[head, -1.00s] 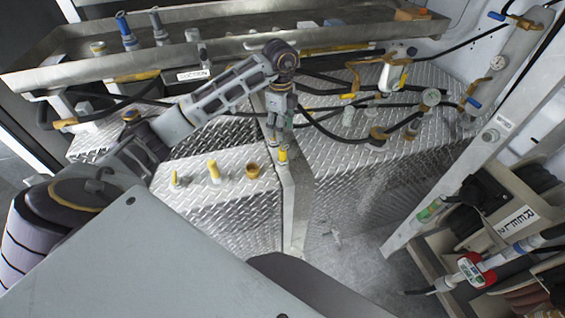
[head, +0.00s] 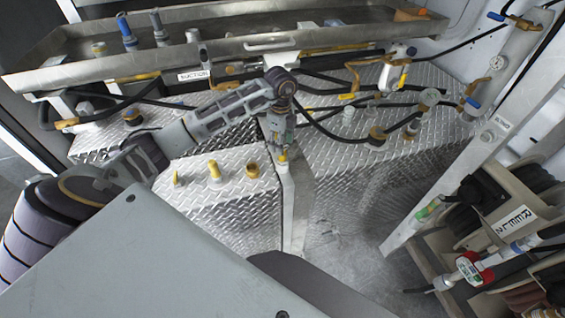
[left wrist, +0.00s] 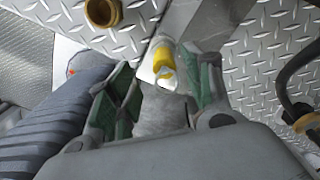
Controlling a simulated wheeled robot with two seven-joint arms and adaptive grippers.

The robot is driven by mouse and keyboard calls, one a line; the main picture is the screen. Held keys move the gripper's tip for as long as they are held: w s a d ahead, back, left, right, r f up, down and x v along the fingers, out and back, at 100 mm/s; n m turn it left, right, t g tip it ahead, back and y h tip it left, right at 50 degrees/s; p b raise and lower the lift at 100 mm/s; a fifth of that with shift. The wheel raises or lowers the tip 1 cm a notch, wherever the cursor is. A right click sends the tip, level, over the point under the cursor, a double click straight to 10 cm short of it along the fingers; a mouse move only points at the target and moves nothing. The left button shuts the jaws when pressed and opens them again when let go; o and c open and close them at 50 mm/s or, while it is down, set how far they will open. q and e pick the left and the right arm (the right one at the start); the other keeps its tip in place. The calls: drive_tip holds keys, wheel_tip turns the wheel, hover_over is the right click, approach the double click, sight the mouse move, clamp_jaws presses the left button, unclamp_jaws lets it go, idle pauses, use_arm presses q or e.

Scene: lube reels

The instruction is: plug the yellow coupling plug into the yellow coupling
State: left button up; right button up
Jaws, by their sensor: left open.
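A small yellow coupling piece (head: 283,158) shows at the tips of my left gripper (head: 280,150), near the top of the upright grey post. In the left wrist view this yellow piece (left wrist: 163,62) has a pale lower end and lies between the green-padded fingers of my left gripper (left wrist: 163,75). The fingers stand apart on either side of it, with gaps visible. I cannot tell whether this piece is the plug or the coupling. My right gripper is not in view.
Yellow caps (head: 214,171) and a brass fitting (head: 252,170) stand on the diamond-plate tank to the left. Black hoses and valves (head: 378,136) crowd the right tank top. A metal tray (head: 230,48) runs along the back. Hose reels (head: 510,220) stand at right.

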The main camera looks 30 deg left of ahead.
sight(282, 159)
use_arm(q)
drive_tip(key=shift+f, duration=0.1)
drive_tip(key=shift+w+d+f+p, duration=0.15)
drive_tip(key=shift+f+p, duration=0.25)
drive_tip(key=shift+f, duration=0.6)
drive_tip(key=shift+w+f+p, duration=0.1)
drive_tip(key=shift+f+p, duration=0.25)
drive_tip(key=shift+f, duration=1.15)
drive_tip(key=shift+c, duration=0.4)
clamp_jaws()
